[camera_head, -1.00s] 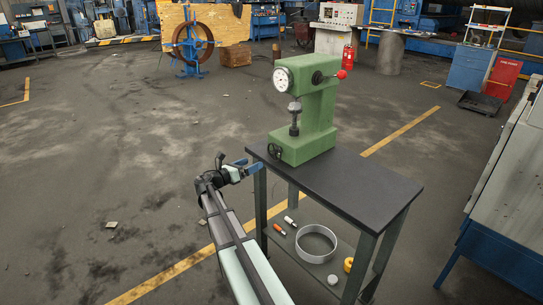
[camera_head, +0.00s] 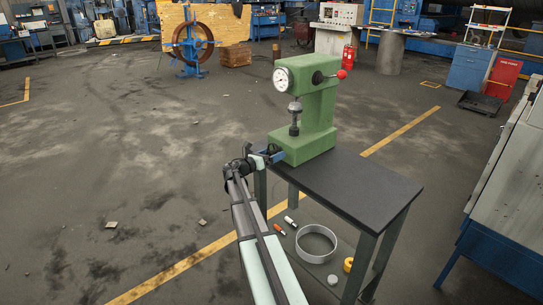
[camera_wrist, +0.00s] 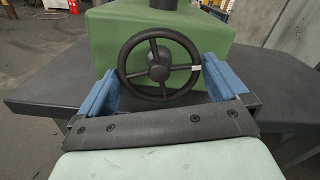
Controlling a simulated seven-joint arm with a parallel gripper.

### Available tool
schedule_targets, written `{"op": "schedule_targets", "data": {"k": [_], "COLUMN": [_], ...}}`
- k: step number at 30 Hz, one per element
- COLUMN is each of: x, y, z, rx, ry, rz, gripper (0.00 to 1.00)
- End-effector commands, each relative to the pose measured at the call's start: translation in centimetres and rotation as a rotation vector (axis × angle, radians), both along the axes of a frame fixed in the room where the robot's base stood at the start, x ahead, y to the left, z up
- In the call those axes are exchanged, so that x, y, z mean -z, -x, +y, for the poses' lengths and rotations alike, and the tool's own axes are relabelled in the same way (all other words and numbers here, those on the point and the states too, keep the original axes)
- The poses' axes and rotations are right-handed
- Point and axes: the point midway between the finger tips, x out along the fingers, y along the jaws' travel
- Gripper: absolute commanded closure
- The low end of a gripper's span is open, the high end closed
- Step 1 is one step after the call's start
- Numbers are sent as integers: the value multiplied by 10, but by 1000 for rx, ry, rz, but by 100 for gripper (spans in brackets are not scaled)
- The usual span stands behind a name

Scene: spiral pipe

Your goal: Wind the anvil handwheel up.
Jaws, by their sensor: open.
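The green hardness tester (camera_head: 306,145) stands on a dark table, with a dial, a red-knobbed lever and a spindle holding a rounded anvil (camera_head: 295,107). The black four-spoke handwheel (camera_wrist: 159,63) is on the front of its base, with a small white mark on its right spoke. My gripper (camera_wrist: 160,82) is open, its blue fingers on the left and right of the wheel's lower half. The wheel lies between or just beyond the fingertips; I cannot tell whether they touch it. In the head view my gripper (camera_head: 274,156) is at the base's front and largely hides the wheel.
The dark tabletop (camera_head: 365,187) is clear to the right of the tester. A pale cabinet (camera_head: 510,170) stands at the far right. The floor on the left is largely open.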

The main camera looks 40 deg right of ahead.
Motion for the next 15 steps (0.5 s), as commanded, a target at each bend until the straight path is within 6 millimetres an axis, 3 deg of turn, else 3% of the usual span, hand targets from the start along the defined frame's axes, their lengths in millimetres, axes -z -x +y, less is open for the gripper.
{"op": "schedule_targets", "data": {"k": [6,15], "x": [0,0], "y": [0,0], "z": [0,0], "rx": [0,0], "ry": [0,0], "rz": [0,0], "gripper": [2,31]}}
